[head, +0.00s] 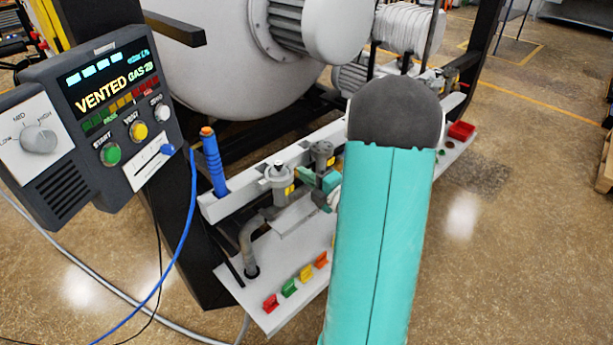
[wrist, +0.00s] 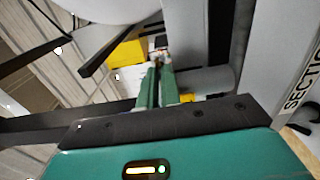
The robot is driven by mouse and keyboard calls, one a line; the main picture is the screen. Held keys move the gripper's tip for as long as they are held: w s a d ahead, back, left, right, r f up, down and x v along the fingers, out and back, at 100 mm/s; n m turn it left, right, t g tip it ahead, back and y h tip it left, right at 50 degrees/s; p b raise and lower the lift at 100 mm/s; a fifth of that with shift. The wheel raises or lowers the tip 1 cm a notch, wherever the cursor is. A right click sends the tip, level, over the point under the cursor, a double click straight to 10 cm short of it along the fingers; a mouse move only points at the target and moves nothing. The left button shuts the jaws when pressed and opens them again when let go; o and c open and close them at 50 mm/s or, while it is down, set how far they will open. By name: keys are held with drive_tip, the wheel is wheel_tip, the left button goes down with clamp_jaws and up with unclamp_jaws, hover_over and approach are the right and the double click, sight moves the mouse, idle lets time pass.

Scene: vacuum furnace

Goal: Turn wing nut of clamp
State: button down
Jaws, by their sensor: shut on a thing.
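My gripper (head: 304,176) reaches in from the right at the grey pipe fittings on the white ledge, partly behind my own teal arm. In the wrist view its two green fingers (wrist: 160,68) are nearly together, shut on a small part at their tips. That part is probably the wing nut (wrist: 158,54), but it is too small and covered to make out its wings. The clamp itself cannot be clearly told apart. A grey upright fitting (head: 279,182) with a yellow tag stands left of the fingertips, and a darker fitting (head: 322,152) stands just behind them.
A control box (head: 110,115) reading "VENTED" is at the left. A blue-handled tool (head: 213,162) stands in the white rail. Colored clips (head: 289,288) lie along the ledge (head: 262,312). The large pale furnace vessel (head: 200,70) is behind.

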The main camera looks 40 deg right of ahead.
drive_tip(key=c, duration=1.6)
unclamp_jaws()
drive_tip(key=shift+s, duration=0.15)
drive_tip(key=s, duration=1.3)
drive_tip(key=shift+s+d, duration=0.15)
drive_tip(key=shift+s, duration=0.15)
